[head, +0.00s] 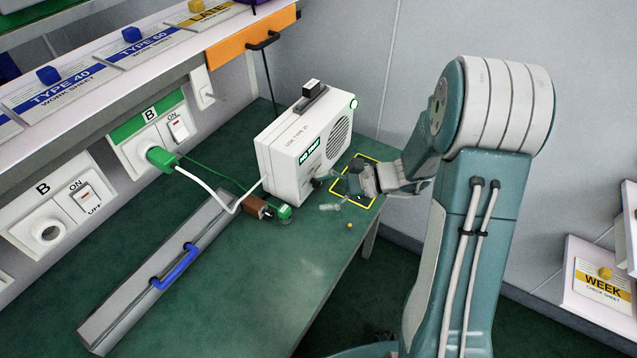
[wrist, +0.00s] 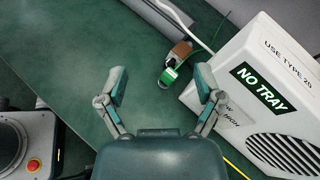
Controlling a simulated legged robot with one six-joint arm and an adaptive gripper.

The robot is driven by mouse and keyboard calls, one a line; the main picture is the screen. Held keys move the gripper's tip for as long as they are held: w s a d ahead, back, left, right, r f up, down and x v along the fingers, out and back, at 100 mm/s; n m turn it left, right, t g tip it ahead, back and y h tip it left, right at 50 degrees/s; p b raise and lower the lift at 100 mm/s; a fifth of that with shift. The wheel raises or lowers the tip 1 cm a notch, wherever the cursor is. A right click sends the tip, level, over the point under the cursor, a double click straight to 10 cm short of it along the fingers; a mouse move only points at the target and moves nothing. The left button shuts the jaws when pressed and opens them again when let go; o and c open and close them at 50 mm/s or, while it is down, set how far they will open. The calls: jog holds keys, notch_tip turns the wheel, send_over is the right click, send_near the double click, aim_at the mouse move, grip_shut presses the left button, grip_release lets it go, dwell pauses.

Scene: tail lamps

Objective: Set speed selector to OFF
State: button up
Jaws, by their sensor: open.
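The white machine (head: 302,150) stands on the green bench, with a lit green NO TRAY sign and a round grille. It also shows at the right of the wrist view (wrist: 235,65). Speed lettering, partly readable as "OW" and "HIGH", is on its lower corner beside my right finger. The selector itself I cannot make out; the finger may cover it. My gripper (head: 324,195) is low in front of the machine. In the wrist view my gripper (wrist: 162,84) is open and empty, its right finger close to the machine's lettered corner.
A brown-and-green plug (wrist: 173,66) lies beyond my fingers. A yellow outline (head: 367,201) marks the bench beside the machine. A small yellow ball (head: 349,225) lies near the edge. A device with a red button (wrist: 33,165) is at lower left. The bench's front is mostly clear.

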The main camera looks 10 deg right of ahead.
jog(key=w+d+f+m+t, duration=0.4)
jog(key=f+m, duration=0.1)
jog(key=f, duration=0.1)
jog(key=m+t+h, duration=0.1)
jog(key=m+t, duration=0.5)
send_near(321, 185)
jog(key=shift+w+d+r, duration=0.1)
jog(key=shift+w, duration=0.1)
jog(key=x, duration=1)
jog(key=shift+w+a+f, duration=0.25)
jog(key=shift+a, duration=0.1)
jog(key=c, duration=1.2)
